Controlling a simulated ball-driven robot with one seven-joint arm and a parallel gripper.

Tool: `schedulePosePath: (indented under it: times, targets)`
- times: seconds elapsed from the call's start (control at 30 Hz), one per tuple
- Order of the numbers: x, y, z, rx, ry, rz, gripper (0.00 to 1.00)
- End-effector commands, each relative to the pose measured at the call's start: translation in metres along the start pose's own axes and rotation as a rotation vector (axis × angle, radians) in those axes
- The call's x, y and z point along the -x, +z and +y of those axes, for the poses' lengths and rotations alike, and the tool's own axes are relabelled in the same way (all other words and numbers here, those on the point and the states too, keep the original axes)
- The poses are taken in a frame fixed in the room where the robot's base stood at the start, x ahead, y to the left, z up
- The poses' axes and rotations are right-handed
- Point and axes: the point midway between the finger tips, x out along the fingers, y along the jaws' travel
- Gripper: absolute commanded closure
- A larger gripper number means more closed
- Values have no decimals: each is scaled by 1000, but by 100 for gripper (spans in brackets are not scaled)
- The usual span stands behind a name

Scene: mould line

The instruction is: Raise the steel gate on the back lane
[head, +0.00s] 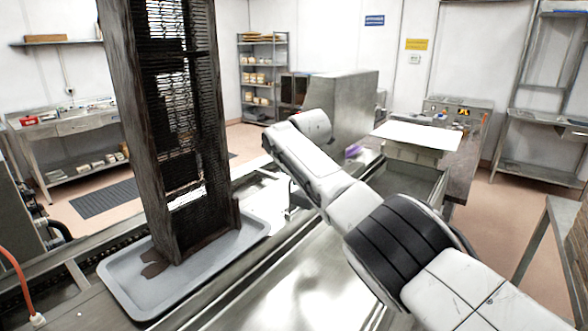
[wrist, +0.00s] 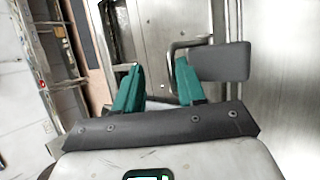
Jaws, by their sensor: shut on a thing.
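In the wrist view a brushed steel panel (wrist: 152,25), which looks like the steel gate, stands in front of my gripper. A bent metal bar handle (wrist: 172,52) shows against it. My gripper (wrist: 158,72) has two teal fingers, one on each side of the handle area, and is shut on the handle. The exact contact is partly hidden by the fingers. In the head view my white arm reaches away over the steel lanes, and the gripper and handle are hidden behind it. I cannot make out how high the gate stands.
A tall dark slatted frame (head: 177,110) stands in a grey tray (head: 135,292) left of my arm. A steel cabinet (head: 345,105) is behind the arm. A white board (head: 415,136) lies to the right. A dark grey plate (wrist: 220,62) is beside the right finger.

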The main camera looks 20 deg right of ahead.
Motion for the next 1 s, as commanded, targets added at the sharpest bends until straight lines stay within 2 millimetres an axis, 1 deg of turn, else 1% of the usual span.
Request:
schedulePosePath:
  times: [0.03, 0.23, 0.47, 0.67, 1.0]
  targets:
    - [0, -4, 3, 3, 7, 6, 66]
    - [6, -8, 5, 9, 8, 13, 66]
    - [25, -3, 3, 3, 9, 5, 66]
    - [47, -1, 1, 0, 8, 0, 66]
    - [92, 0, 0, 0, 5, -1, 66]
